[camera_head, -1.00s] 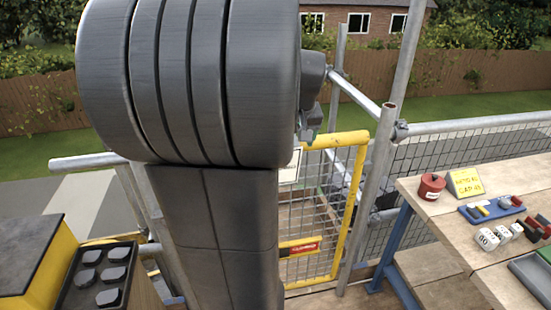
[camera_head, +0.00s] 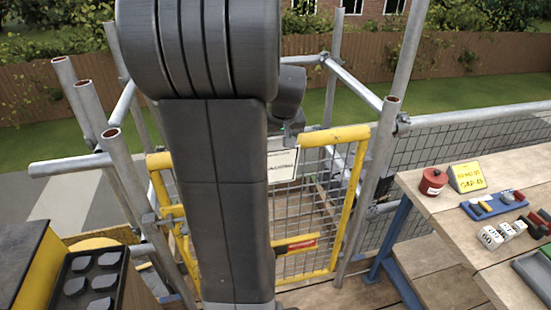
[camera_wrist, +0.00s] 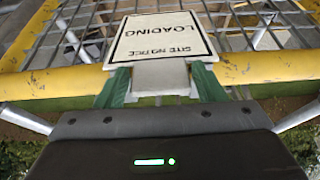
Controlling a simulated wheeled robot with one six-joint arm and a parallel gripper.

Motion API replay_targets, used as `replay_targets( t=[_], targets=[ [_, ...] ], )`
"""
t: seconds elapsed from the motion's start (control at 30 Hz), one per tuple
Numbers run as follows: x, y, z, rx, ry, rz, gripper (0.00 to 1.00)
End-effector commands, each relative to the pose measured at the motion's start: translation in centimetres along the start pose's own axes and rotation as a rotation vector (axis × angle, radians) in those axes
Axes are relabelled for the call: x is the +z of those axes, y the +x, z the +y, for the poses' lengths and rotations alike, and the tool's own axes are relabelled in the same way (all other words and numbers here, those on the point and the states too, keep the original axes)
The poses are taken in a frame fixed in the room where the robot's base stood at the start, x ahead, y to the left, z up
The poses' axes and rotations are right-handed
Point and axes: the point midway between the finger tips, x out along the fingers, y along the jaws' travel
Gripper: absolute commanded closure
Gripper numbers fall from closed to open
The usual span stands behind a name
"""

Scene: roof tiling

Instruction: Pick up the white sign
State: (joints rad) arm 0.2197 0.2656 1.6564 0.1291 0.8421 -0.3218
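The white sign (camera_wrist: 160,38), with a black border and the words SITE NOTICE LOADING, is at the top rail of a yellow gate in the wrist view. It appears upside down there. A white tab (camera_wrist: 160,79) on its near side lies between the green fingers of my gripper (camera_wrist: 160,83). The fingers are very close to the tab's sides; I cannot tell whether they press on it. In the head view the sign (camera_head: 282,166) is partly hidden behind my arm, and my gripper (camera_head: 291,132) is just above it, its fingers unclear.
The yellow mesh gate (camera_head: 350,134) stands between grey scaffold poles (camera_head: 381,150). A wooden bench (camera_head: 440,220) on the right holds a red tin (camera_head: 433,182), a yellow sign (camera_head: 467,177), a blue tray (camera_head: 495,204) and white numbered blocks (camera_head: 490,237). A black tray (camera_head: 122,285) is at left.

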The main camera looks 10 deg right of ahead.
Motion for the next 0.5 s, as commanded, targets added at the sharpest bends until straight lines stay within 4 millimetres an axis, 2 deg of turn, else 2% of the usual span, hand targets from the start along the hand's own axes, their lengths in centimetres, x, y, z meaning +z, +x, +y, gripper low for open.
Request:
replay_targets(
  t=[0.03, 0.2, 0.23, 0.5],
  targets=[
    [-0.01, -0.01, 0.00, 0.000, 0.000, 0.000, 0.47],
    [-0.01, -0.02, 0.00, 0.000, 0.000, 0.000, 0.81],
    [-0.03, -0.04, 0.01, 0.000, 0.000, 0.001, 0.84],
    [-0.07, -0.19, 0.02, 0.000, 0.000, 0.001, 0.84]
  ],
)
